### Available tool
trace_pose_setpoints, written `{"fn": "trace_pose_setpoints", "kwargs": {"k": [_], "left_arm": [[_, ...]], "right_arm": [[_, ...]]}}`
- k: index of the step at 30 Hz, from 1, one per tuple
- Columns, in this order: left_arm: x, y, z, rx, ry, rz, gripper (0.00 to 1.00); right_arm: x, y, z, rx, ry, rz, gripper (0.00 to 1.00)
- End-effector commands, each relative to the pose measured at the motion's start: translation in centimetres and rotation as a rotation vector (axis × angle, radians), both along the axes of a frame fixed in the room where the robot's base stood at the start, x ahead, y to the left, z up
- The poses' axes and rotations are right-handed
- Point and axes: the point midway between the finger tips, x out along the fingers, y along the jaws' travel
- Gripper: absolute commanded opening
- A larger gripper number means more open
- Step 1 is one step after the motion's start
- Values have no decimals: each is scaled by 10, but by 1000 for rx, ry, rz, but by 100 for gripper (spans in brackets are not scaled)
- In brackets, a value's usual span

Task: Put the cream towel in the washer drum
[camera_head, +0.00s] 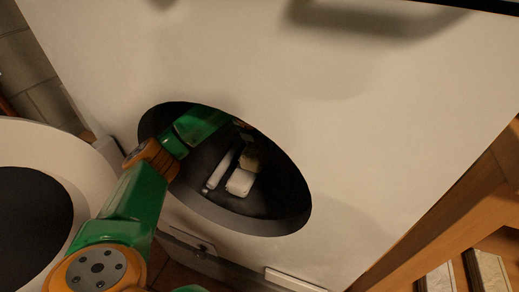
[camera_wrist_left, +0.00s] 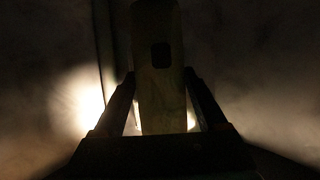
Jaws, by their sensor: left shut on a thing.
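The washer drum (camera_head: 285,208) is a dark round opening in the pale front of the washer (camera_head: 370,130) in the head view. My left arm reaches through it from the left, and my left gripper (camera_head: 232,174) is inside, partly in shadow. The left gripper is shut on the cream towel (camera_wrist_left: 158,95), which stands as a long dim block between the two dark fingers in the left wrist view. A small tan patch of the towel (camera_head: 250,159) shows beside the pale gripper parts in the head view. Its far end is hidden in the dark. My right gripper is out of view.
The round washer door (camera_head: 60,150), with a pale ring and dark centre, stands open at the left. Its edge is close to my left arm. The drum's rim surrounds the arm. A wooden frame (camera_head: 460,205) stands at the right.

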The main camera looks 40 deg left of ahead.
Motion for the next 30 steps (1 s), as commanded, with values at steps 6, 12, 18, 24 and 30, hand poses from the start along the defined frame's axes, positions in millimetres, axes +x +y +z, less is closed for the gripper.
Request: {"fn": "trace_pose_setpoints", "kwargs": {"k": [6,12,18,24,30], "left_arm": [[1,0,-35,0,2,0,7],[1,0,-35,-1,1,1,7],[1,1,-35,-1,2,1,100],[1,1,-34,-1,2,2,100],[-10,-2,-3,0,-2,0,100]], "right_arm": [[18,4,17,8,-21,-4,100],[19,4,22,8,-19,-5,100],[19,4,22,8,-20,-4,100],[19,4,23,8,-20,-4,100],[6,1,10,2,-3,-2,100]]}}
